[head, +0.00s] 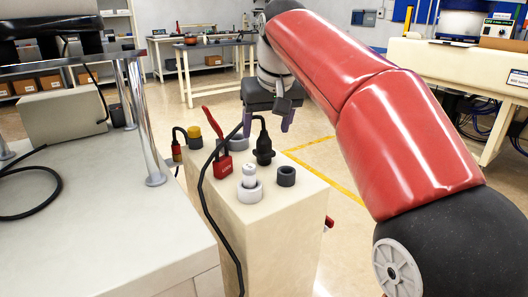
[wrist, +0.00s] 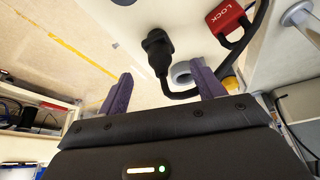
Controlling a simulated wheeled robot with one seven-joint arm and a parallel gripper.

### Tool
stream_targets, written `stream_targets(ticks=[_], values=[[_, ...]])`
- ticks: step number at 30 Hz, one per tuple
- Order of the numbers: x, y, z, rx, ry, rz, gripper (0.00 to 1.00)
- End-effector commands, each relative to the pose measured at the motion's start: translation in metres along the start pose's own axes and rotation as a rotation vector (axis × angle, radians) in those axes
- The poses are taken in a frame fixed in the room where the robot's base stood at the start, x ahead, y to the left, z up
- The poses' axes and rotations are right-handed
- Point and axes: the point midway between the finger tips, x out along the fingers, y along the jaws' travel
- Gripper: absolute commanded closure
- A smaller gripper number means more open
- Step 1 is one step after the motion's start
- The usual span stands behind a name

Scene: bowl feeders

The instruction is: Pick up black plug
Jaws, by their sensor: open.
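The black plug (head: 264,149) stands upright on top of the beige cabinet (head: 265,232), with its black cable looping from its top. My gripper (head: 268,121) is beyond and a little above it in the head view, with its purple fingers spread. In the wrist view the black plug (wrist: 157,48) lies ahead of the open gap of my gripper (wrist: 163,80), not between the fingertips. Nothing is in the jaws.
A grey-topped table (head: 90,225) adjoins on the left.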

Motion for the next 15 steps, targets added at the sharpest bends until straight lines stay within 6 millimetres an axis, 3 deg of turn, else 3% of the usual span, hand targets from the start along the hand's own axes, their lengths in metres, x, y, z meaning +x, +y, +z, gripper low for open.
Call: stream_targets(ticks=[9, 15], values=[[0.046, -0.003, 0.005, 0.002, -0.001, 0.001, 0.33], [0.056, -0.003, 0.004, 0.003, 0.002, 0.001, 0.33]])
